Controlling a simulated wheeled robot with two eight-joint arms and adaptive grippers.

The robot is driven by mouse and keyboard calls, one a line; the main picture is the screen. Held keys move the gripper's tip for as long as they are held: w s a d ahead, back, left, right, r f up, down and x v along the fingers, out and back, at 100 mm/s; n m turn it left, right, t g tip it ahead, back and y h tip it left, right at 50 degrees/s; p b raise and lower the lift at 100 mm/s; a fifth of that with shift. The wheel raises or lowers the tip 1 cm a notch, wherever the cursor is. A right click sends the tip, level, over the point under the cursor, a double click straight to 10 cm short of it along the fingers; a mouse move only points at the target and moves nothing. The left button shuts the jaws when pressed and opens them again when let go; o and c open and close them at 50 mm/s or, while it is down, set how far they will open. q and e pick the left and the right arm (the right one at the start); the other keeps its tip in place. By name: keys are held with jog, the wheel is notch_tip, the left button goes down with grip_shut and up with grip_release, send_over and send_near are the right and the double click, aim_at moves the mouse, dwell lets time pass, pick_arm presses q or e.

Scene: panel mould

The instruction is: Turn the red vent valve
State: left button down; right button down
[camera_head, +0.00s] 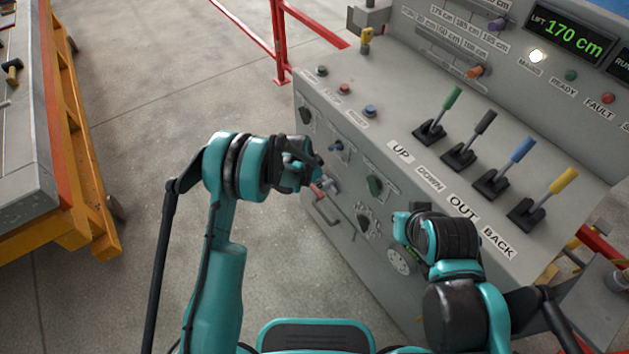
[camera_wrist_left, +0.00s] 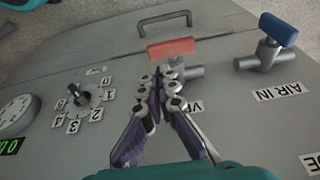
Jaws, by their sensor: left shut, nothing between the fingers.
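The red vent valve (camera_wrist_left: 172,47) is a red lever on a grey pipe on the panel's front face. It lies nearly crosswise in the left wrist view. A small part of the red valve (camera_head: 318,191) shows in the head view, just below my left gripper (camera_head: 308,172). In the left wrist view my left gripper (camera_wrist_left: 167,73) is shut and empty, its tips close to the lever's lower edge; I cannot tell whether they touch. My right gripper (camera_head: 405,228) is by the lower front of the panel, its fingers mostly hidden.
A blue AIR IN valve (camera_wrist_left: 278,30) stands to the right of the red one. A black dial (camera_wrist_left: 78,97), a gauge (camera_wrist_left: 18,115) and a metal handle (camera_wrist_left: 165,20) are nearby. Coloured levers (camera_head: 522,150) stand on the console top.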

aim_at(320, 194)
pick_arm(q)
notch_tip(320, 194, down, 4)
jog(key=shift+f+b, duration=0.1)
jog(key=shift+b, duration=0.7)
